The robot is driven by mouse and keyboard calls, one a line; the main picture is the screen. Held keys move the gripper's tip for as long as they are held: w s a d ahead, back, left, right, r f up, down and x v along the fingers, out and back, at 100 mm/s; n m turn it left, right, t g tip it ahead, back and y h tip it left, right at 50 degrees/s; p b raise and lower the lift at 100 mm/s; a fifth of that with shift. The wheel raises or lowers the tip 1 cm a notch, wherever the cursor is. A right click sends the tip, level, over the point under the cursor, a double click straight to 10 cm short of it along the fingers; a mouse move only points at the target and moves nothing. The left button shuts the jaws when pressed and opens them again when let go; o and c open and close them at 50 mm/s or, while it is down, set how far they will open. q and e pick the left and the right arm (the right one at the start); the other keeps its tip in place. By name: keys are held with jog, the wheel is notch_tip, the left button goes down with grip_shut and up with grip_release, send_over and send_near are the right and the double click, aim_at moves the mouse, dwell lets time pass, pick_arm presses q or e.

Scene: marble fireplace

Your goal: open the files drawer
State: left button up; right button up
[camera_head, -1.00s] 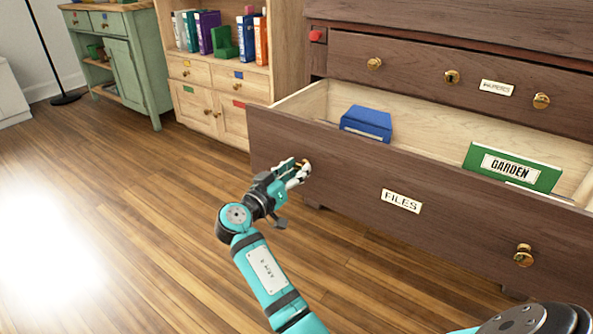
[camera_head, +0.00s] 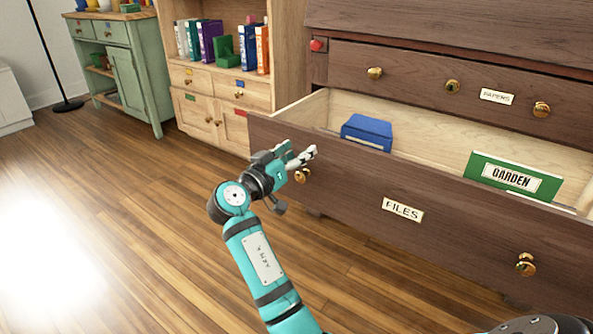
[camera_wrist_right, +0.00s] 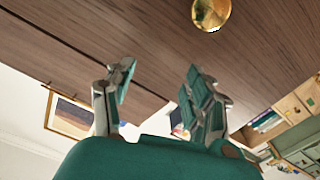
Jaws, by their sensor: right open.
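The files drawer (camera_head: 455,225) is a wide dark wooden drawer marked with a FILES label (camera_head: 402,210). It stands pulled out, with its pale inside showing. Its left brass knob (camera_head: 302,175) is partly covered by my right gripper (camera_head: 308,156); its right brass knob (camera_head: 525,264) is clear. My right gripper is open and empty, just above the left knob by the drawer front. In the right wrist view, the open fingers (camera_wrist_right: 160,92) stand apart from a brass knob (camera_wrist_right: 211,13) at the top edge. My left gripper is not in view.
In the drawer lie a blue box (camera_head: 367,131) and a green GARDEN folder (camera_head: 512,177). The papers drawer (camera_head: 410,88) above is shut. A bookshelf (camera_head: 285,35) and a green cabinet (camera_head: 130,65) stand left. The wooden floor (camera_head: 130,220) at left is clear.

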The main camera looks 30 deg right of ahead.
jog(key=shift+r, duration=1.3)
